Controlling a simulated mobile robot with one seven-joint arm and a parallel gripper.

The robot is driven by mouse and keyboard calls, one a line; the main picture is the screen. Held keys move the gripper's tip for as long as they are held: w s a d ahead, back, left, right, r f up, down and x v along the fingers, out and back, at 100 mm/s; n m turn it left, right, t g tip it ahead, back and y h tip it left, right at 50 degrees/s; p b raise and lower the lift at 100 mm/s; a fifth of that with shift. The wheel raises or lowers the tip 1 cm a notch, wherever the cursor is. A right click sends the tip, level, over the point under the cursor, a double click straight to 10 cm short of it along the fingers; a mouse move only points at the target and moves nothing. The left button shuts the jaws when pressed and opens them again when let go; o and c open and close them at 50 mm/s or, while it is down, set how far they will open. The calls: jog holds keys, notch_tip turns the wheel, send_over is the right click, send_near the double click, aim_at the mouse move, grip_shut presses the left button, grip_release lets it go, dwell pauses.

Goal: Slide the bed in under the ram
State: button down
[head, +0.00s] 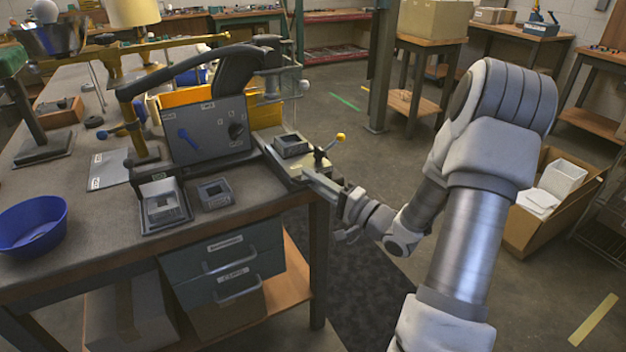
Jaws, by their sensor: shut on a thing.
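The bed (285,162) is a pale sliding plate at the right end of the bench, sticking out to the right of the press (205,132). A dark square block with a hollow top (291,144) sits on it, and a short lever with a yellow knob (341,137) stands at its right side. My gripper (312,178) is at the bed's near right end, shut on what looks like the bed's handle; the grip is small and partly hidden. The press has a thick dark curved arm (245,66) above; the ram itself is hard to make out behind the panel.
Two square hollow fixtures, one on a dark tray (162,203) and one bare (214,193), lie in front of the press. A blue bowl (33,226) is at the bench's left. A cardboard box (545,205) is on the floor at right.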

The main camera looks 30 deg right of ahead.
aim_at(300, 160)
jog(key=shift+w+p, duration=0.65)
jog(key=shift+w, duration=1.45)
jog(key=c, duration=0.9)
grip_release()
jog(key=shift+o, duration=0.2)
jog(key=shift+s, duration=0.2)
